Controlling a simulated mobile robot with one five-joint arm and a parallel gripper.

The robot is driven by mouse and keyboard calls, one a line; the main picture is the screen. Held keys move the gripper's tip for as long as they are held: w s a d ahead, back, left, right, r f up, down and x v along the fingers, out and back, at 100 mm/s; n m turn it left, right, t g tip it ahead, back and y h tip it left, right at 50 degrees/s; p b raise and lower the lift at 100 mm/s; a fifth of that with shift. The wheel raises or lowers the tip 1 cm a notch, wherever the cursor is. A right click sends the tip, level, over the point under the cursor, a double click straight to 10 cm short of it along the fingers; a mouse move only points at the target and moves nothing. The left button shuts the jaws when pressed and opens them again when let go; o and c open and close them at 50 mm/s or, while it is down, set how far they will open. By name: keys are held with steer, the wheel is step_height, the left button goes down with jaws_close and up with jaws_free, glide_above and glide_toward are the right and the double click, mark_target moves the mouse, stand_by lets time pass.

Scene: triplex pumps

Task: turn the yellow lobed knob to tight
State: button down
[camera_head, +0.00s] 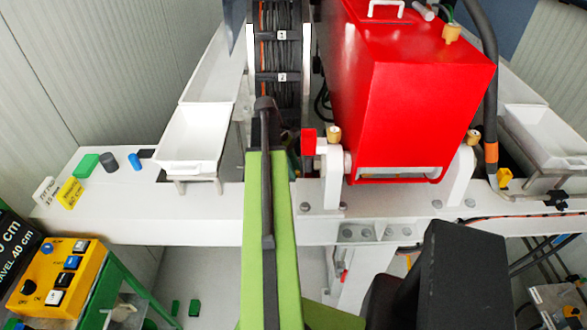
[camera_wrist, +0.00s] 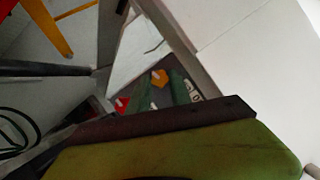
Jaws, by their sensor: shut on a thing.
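My green arm reaches up the middle of the head view, left of the housing. My gripper's fingertips cannot be made out in either view.
White trays (camera_head: 190,135) (camera_head: 545,135) stand left and right of the housing. A white beam (camera_head: 400,228) crosses in front. An orange button box (camera_head: 55,275) is at lower left. A thick black hose (camera_head: 487,75) runs down the housing's right side. Small red and yellow pieces (camera_wrist: 159,78) show in the wrist view.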

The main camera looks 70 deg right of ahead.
steer(key=shift+d+m+y, duration=0.2)
steer(key=shift+m+y, duration=0.2)
steer(key=shift+m, duration=0.7)
steer(key=c, duration=1.2)
jaws_free()
steer(key=shift+o, duration=0.2)
steer(key=shift+r, duration=0.1)
steer(key=p+v, duration=1.6)
steer(key=v, duration=0.1)
steer(key=shift+r, duration=0.2)
steer(key=shift+s+d, duration=0.1)
steer(key=shift+d, duration=0.05)
